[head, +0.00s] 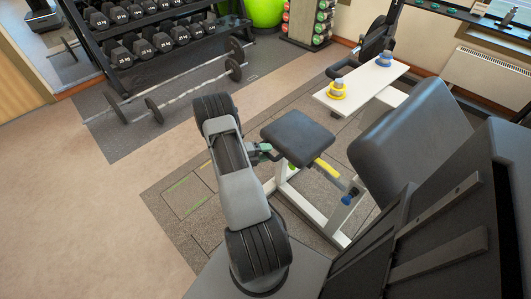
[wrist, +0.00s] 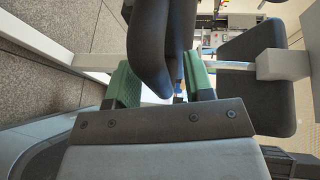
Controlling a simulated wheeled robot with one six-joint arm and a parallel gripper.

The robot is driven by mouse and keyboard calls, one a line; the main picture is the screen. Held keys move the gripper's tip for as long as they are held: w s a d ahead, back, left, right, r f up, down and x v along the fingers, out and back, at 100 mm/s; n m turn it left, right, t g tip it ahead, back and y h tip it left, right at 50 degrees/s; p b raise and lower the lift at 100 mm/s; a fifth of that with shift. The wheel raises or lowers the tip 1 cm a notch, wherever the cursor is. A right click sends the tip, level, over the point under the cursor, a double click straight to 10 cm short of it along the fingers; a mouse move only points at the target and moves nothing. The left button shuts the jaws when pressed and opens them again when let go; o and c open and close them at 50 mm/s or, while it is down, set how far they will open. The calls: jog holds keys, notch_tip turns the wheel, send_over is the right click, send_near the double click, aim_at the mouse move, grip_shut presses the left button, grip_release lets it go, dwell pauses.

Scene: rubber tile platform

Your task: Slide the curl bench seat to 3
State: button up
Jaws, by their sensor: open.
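The curl bench seat (head: 298,136) is a dark grey pad on a white frame, left of the larger sloped arm pad (head: 410,135). My gripper (head: 266,150) is at the seat's near left edge. In the wrist view the green fingers of my gripper (wrist: 163,88) are apart, with the dark seat edge (wrist: 160,45) between them; I cannot tell whether they touch it. A yellow part (head: 325,169) and a blue knob (head: 347,199) show below the seat's right side. No number scale is legible, so the seat's setting cannot be read.
A white bench (head: 362,85) behind holds a yellow weight (head: 337,90) and a blue-grey weight (head: 385,57). Barbells (head: 180,90) and a dumbbell rack (head: 150,35) stand at the back left.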

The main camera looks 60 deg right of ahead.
jog(key=shift+w+a, duration=0.1)
jog(key=p+v, duration=0.1)
jog(key=v, duration=1.2)
jog(key=shift+w+a+p, duration=0.2)
jog(key=shift+p, duration=0.2)
jog(key=shift+r, duration=0.1)
